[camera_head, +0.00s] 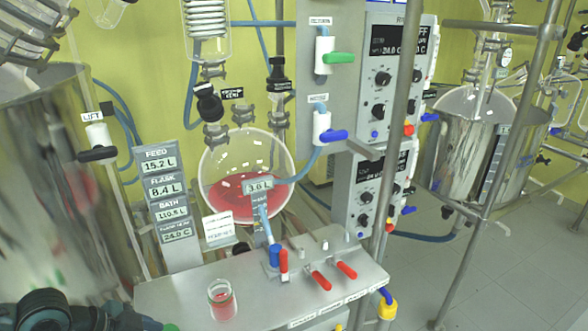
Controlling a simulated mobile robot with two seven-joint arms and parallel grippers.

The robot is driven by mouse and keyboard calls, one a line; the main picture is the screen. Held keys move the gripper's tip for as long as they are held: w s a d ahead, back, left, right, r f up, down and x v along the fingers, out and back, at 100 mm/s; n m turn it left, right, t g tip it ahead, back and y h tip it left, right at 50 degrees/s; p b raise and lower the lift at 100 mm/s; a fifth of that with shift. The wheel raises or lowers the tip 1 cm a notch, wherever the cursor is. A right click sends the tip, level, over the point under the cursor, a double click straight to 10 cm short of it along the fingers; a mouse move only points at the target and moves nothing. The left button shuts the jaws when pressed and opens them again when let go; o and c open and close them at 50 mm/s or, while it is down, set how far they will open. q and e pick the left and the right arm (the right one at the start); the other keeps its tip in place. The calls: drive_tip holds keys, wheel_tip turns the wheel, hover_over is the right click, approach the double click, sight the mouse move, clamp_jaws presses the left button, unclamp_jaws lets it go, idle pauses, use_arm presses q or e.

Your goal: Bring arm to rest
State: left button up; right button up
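A dark part of my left arm (50,312) shows at the bottom left corner, beside the near end of the bench. No gripper fingers can be made out there, and a small green piece shows at the bottom edge. My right arm and its gripper are not in view. A small glass jar (222,299) with red liquid stands upright on the grey bench (180,296). No gripper is seen touching it.
A round glass flask (247,150) with red liquid hangs behind the bench. Red-handled valves (321,281) stand on the bench's right part. A large steel vessel (55,180) fills the left side. Metal poles (400,130) rise at the right; the tiled floor (500,275) is clear.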

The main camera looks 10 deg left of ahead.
use_arm(q)
drive_tip(key=d+f+n+t, duration=0.5)
drive_tip(key=d+f, duration=0.6)
drive_tip(key=d, duration=0.1)
drive_tip(key=s+f+n+t+y, duration=0.1)
drive_tip(key=s+f+n+y, duration=0.1)
drive_tip(key=s+f, duration=0.3)
drive_tip(key=shift+n+y, duration=0.4)
drive_tip(key=shift+n, duration=0.2)
